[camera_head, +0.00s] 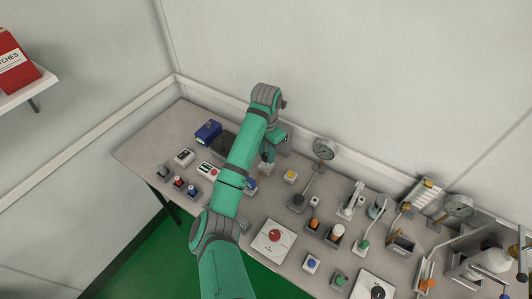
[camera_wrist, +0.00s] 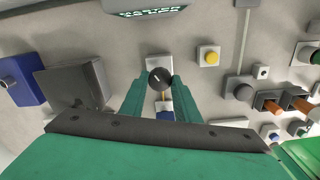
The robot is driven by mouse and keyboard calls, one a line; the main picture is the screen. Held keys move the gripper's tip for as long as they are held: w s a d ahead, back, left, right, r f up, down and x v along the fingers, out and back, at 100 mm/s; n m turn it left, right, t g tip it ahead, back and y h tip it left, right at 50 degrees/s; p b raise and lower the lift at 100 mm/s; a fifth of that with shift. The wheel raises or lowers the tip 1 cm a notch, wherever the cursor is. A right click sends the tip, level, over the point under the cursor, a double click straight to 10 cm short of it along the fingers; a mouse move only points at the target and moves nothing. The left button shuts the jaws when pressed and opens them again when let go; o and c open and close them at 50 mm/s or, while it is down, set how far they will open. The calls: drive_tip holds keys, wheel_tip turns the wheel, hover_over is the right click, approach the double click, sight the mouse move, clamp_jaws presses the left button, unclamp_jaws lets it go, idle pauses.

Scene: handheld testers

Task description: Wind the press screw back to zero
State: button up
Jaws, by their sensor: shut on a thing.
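A round black knob (camera_wrist: 160,77) with a white pointer line sits on a small pale block (camera_wrist: 159,62) in the wrist view. I take it to be the press screw, but no label on it is readable. My gripper (camera_wrist: 157,88) has one green finger on each side of the knob and is shut on it. In the head view my gripper (camera_head: 267,163) is over the back of the bench, left of the dial gauge. My arm and hand hide the knob there.
A yellow button (camera_head: 290,176) is close by on the right, with a dial gauge (camera_head: 325,149) behind it. A blue box (camera_head: 208,131) is to the left. A red button plate (camera_head: 274,238), levers and several small devices fill the front and right of the bench (camera_head: 150,150).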

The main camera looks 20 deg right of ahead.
drive_tip(key=shift+s+f+n, duration=0.2)
drive_tip(key=shift+f+n, duration=0.1)
drive_tip(key=shift+n, duration=0.8)
drive_tip(key=o, duration=1.1)
drive_tip(key=shift+c, duration=0.2)
drive_tip(key=shift+w+r, duration=0.1)
drive_tip(key=shift+r, duration=0.05)
drive_tip(key=shift+r, duration=0.1)
